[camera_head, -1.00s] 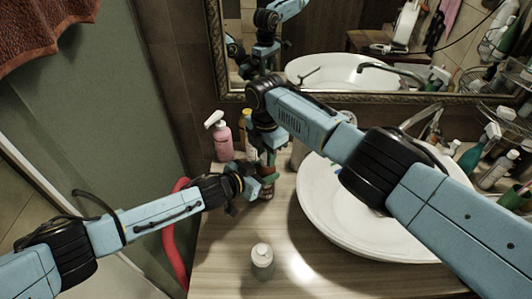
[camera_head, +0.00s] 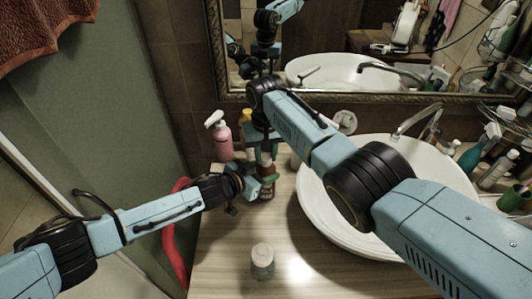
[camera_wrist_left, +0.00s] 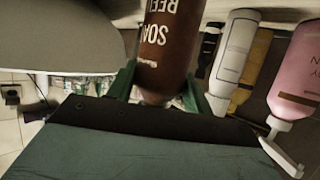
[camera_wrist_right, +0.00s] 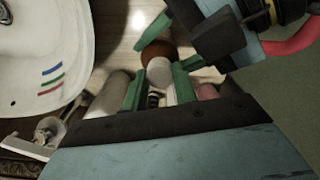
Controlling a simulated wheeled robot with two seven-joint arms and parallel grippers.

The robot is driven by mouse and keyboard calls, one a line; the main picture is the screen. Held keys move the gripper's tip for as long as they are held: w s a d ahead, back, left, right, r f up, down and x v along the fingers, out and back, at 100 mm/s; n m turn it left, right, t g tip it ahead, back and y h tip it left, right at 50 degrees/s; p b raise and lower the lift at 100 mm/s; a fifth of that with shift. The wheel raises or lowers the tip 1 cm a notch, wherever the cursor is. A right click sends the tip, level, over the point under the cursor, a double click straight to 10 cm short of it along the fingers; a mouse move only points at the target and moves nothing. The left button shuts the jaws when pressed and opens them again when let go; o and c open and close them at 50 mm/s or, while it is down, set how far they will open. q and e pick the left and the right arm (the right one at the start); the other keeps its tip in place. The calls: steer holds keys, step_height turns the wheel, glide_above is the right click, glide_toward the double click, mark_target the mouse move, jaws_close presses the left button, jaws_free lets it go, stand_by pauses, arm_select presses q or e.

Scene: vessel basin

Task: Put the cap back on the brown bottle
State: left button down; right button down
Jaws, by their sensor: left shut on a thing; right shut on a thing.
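The brown bottle (camera_head: 267,193) stands upright on the counter left of the basin, mostly covered by my grippers in the head view. My left gripper (camera_head: 256,187) is shut around its side; the left wrist view shows the brown body (camera_wrist_left: 168,45) with white lettering between the fingers. My right gripper (camera_head: 264,160) is directly above the bottle, pointing down. In the right wrist view its green fingers are shut on a round white cap (camera_wrist_right: 159,72), with the brown bottle (camera_wrist_right: 160,48) just beyond. I cannot tell whether cap and bottle touch.
A pink pump bottle (camera_head: 222,138) stands close behind on the left. The white basin (camera_head: 318,212) is on the right. A small white-capped jar (camera_head: 262,258) stands on the front counter. The mirror (camera_head: 340,98) is behind. The counter around the jar is clear.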

steer(key=m, duration=0.4)
steer(key=shift+s, duration=0.1)
steer(key=m, duration=0.4)
steer(key=shift+m, duration=0.4)
steer(key=c, duration=1)
jaws_free()
steer(key=shift+c, duration=0.2)
step_height(320, 180, up, 12)
arm_select(q)
steer(key=c, duration=0.5)
jaws_free()
